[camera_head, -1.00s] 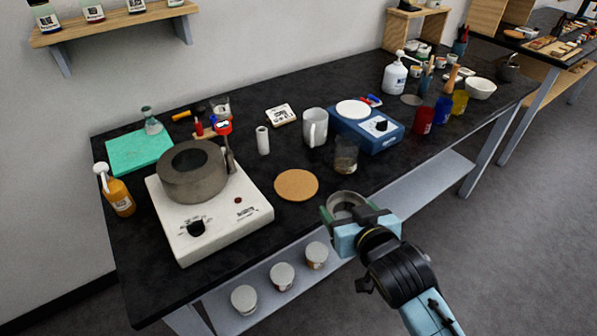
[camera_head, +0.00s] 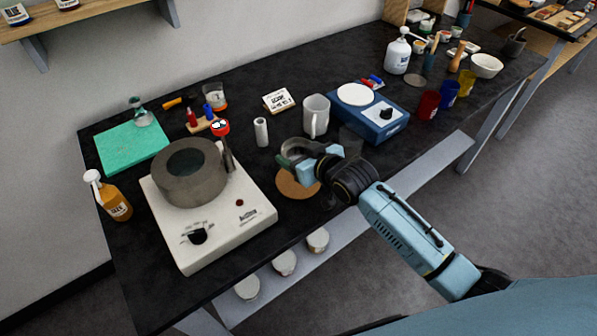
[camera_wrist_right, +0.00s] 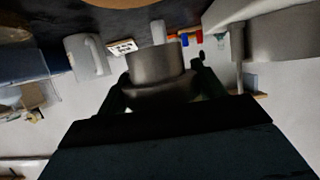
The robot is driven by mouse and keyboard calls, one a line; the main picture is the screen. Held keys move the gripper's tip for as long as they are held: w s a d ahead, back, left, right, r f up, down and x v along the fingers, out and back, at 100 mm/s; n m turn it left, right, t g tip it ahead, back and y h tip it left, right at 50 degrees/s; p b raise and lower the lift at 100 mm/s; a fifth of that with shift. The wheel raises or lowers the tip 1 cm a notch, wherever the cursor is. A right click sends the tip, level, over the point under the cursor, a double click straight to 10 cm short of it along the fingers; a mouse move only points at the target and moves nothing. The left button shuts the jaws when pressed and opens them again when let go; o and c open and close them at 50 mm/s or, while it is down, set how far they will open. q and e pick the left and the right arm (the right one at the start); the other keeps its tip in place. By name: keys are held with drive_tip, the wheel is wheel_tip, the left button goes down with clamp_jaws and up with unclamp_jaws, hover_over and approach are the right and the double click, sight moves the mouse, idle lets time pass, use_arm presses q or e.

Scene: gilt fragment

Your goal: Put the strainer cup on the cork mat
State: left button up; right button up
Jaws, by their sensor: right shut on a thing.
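The strainer cup is a grey metal cup (camera_head: 292,150); it also shows large between the fingers in the right wrist view (camera_wrist_right: 155,68). My right gripper (camera_head: 303,160) is shut on it. In the head view the cup is over the far part of the round brown cork mat (camera_head: 298,187), and the gripper covers some of the mat. The cup looks held above the mat, but the exact gap cannot be told. The mat lies flat on the black bench. My left gripper is not in view.
A white hot plate (camera_head: 235,222) with a grey round pot (camera_head: 190,172) stands left of the mat. A white mug (camera_head: 316,115) and a white cylinder (camera_head: 261,132) stand behind. A blue scale (camera_head: 372,116) is to the right.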

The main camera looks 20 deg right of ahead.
wheel_tip(320, 180, down, 2)
drive_tip(key=shift+f, duration=0.15)
wheel_tip(320, 180, down, 3)
drive_tip(key=shift+f+b, duration=0.15)
drive_tip(key=shift+b, duration=0.25)
drive_tip(key=shift+f, duration=0.25)
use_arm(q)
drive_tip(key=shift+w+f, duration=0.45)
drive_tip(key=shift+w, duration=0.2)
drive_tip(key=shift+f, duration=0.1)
use_arm(e)
drive_tip(key=shift+f, duration=0.1)
